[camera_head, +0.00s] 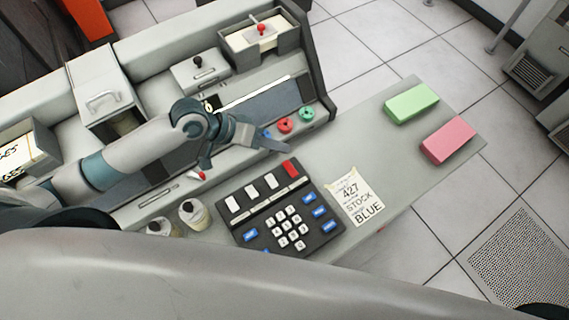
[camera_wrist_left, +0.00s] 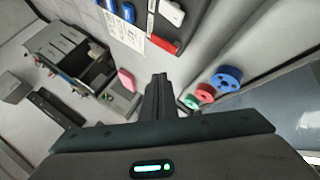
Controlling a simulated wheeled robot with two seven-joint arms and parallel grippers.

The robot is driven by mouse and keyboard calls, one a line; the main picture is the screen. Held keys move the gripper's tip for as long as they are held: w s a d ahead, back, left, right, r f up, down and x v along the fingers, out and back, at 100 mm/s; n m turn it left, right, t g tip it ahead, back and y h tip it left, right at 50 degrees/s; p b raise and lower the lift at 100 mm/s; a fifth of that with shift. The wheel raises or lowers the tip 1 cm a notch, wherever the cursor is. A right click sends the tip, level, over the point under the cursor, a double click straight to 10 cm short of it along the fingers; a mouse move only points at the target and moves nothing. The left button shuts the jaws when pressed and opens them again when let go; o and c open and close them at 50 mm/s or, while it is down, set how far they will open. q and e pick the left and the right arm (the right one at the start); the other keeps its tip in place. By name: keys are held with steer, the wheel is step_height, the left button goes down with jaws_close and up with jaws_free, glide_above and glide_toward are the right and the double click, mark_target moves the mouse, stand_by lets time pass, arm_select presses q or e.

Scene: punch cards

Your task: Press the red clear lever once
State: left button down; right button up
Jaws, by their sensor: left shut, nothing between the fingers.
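The red lever (camera_head: 291,168) is at the far right end of a row of white levers on the dark keypad unit (camera_head: 247,229). It also shows in the left wrist view (camera_wrist_left: 163,45) beside a white lever. My left gripper (camera_head: 288,149) is shut and empty. Its fingertips are just behind the red lever in the head view and look apart from it. In the left wrist view the closed fingers (camera_wrist_left: 158,82) point towards the lever with a gap between them. My right gripper is not in view.
Red (camera_head: 285,125) and green (camera_head: 307,113) round knobs sit close beside the left gripper, with a blue one (camera_wrist_left: 228,77). A paper note (camera_head: 354,196) lies right of the keypad. Green (camera_head: 411,103) and pink (camera_head: 447,139) blocks lie further right. Two bottles (camera_head: 193,214) stand at the keypad's left.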

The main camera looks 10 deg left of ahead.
mark_target(290, 169)
arm_select(q)
step_height(290, 169, down, 3)
steer(key=shift+s+d+r, duration=0.1)
steer(key=shift+d, duration=0.05)
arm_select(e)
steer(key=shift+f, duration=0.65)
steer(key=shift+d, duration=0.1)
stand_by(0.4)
arm_select(q)
steer(key=shift+f, duration=0.65)
stand_by(1.5)
